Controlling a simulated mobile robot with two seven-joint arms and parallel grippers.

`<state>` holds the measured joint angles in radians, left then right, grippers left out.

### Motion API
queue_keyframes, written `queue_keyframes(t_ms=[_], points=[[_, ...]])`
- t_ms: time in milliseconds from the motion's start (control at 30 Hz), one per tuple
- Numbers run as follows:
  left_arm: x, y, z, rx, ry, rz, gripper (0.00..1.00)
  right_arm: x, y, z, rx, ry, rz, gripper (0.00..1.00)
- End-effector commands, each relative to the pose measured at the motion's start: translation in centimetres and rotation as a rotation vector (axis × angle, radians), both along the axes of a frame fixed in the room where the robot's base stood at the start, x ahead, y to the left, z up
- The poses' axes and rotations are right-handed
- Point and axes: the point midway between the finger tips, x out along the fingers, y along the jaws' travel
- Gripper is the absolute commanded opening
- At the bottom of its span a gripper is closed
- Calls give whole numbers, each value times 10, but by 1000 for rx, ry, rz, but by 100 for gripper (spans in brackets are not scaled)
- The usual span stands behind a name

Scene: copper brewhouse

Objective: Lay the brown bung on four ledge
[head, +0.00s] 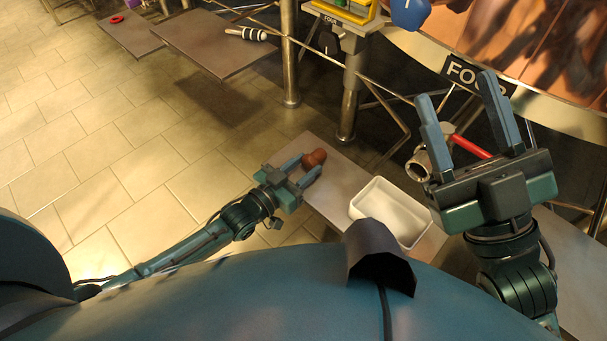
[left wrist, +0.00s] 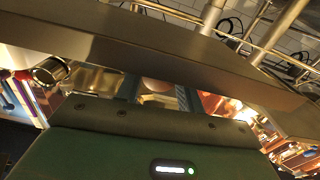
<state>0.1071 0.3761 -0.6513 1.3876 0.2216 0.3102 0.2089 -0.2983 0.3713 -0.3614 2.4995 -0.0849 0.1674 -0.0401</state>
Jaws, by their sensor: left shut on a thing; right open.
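The brown bung (head: 316,157) is between the fingers of my left gripper (head: 303,166), which is shut on it, over or beside the near end of a grey ledge (head: 345,182). Whether the bung touches the ledge cannot be told. In the left wrist view the bung (left wrist: 157,85) shows partly between the fingers, below a grey slab (left wrist: 150,45) that crosses the view. My right gripper (head: 458,90) is open and empty, raised at the right.
A white tray (head: 365,208) stands on the ledge. A metal cup or ring (head: 418,168) and a red-handled hammer (head: 470,144) are near my right gripper. Further ledges at the upper left bear a red ring (head: 117,19) and a striped thing (head: 247,34). Metal posts and braces stand behind.

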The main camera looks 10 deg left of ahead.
Motion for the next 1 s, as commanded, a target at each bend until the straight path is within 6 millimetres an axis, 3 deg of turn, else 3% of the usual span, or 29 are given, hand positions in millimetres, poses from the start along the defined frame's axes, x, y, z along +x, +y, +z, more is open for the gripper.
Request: queue_keyframes(t_ms=[67,467,500,733,1000], points=[[0,0,-10,-2,-2,0,1,-2,0,3,-6,-48,0,48],[0,0,-13,-1,-2,0,1,-3,-1,7,-7,-68,1,48],[0,0,-12,-1,-2,0,40,-3,-1,8,-7,-72,1,48],[0,0,-12,-1,-2,0,59,-3,-1,8,-8,-71,0,48],[0,0,-10,-1,-2,0,60,-3,-1,9,-7,-70,1,48]])
